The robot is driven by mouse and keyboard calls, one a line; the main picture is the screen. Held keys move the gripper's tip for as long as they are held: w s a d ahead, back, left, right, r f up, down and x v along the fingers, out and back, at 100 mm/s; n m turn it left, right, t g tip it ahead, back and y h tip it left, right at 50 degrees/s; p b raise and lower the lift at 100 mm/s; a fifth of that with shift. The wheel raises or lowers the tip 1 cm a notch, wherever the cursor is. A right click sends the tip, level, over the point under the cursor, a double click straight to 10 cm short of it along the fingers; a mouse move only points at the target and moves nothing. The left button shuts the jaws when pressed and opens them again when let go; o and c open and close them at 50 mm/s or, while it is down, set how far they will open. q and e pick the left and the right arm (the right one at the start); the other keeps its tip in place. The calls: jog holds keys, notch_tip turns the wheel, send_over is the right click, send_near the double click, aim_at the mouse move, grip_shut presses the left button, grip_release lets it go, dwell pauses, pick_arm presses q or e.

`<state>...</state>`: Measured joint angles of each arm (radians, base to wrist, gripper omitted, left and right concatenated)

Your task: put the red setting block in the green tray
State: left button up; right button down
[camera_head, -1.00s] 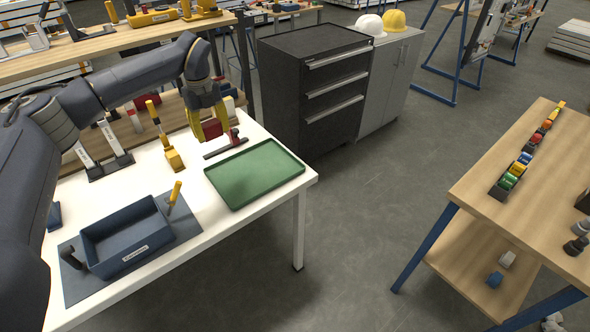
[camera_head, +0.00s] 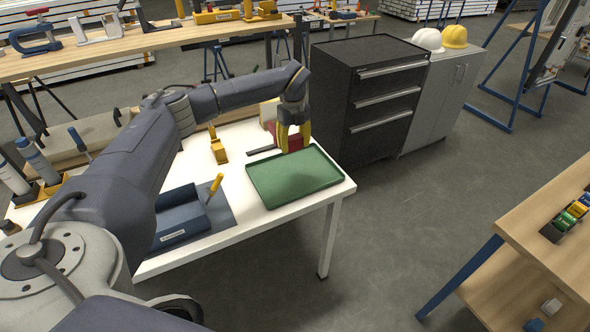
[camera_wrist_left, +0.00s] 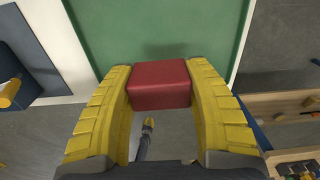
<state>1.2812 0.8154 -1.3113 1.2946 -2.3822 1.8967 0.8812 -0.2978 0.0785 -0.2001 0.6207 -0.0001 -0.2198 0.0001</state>
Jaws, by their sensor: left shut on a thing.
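The red setting block (camera_wrist_left: 160,84) is between the yellow fingers of my left gripper (camera_wrist_left: 160,72) in the left wrist view. My left gripper (camera_head: 293,137) is shut on it. In the head view they show at the far edge of the green tray (camera_head: 294,188), raised off the table, and the fingers mostly hide the block. The tray lies flat on the white table and looks empty. In the left wrist view the tray (camera_wrist_left: 120,35) fills the upper middle, and the block overlaps its edge.
A blue bin (camera_head: 180,222) and a yellow-handled tool (camera_head: 214,186) are left of the tray. A yellow block-like fixture (camera_head: 217,150) stands farther back. A black drawer cabinet (camera_head: 365,95) is behind the table. The floor right of the table is open.

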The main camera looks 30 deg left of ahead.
aim_at(294, 174)
pick_arm(q)
jog(key=shift+f, duration=5.85)
jog(key=shift+f, duration=0.1)
jog(key=o, duration=1.3)
